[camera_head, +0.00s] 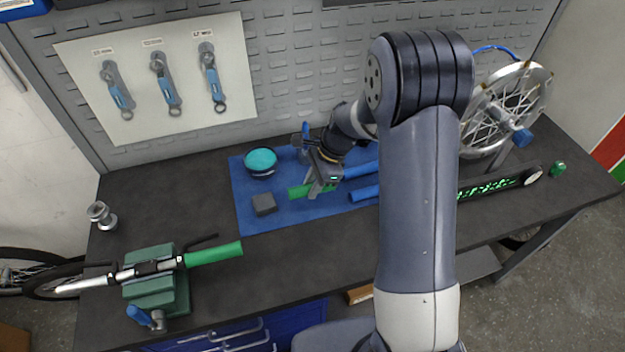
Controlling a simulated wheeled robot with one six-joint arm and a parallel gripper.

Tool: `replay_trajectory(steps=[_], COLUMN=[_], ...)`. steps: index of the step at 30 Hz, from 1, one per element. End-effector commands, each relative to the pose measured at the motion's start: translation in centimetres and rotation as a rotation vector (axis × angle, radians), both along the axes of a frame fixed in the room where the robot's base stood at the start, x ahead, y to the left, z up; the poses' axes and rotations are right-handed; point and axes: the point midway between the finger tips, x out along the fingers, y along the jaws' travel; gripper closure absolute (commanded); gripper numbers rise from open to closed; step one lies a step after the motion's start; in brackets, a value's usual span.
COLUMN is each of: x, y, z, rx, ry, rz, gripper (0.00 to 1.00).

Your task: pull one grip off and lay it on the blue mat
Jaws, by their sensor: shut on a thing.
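A handlebar (130,271) is clamped in a green vise (165,295) at the front left of the bench. A green grip (213,254) sits on its right end; its left end shows bare metal. My gripper (316,187) is over the blue mat (252,216) and shut on a second green grip (299,191). This grip is level along the mat, its left end sticking out of the jaws and the jaws hiding part of it. I cannot tell whether it touches the mat.
A spoked wheel (506,107) stands at the back right. A silver part (101,215) stands at the left. The bench between vise and mat is clear.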

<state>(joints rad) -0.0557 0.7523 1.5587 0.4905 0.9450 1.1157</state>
Motion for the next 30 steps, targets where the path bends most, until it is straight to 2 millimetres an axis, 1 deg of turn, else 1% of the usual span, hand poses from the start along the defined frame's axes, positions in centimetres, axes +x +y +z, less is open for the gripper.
replay_trajectory(steps=[19,24,30], x=[0.0,0.0,0.0], y=[0.0,0.0,0.0], z=[-4.9,-5.4,-5.5], rx=[-0.001,-0.001,-0.001], ry=[0.0,0.0,0.0], rz=[0.004,0.004,0.004], gripper=[1.0,1.0,1.0])
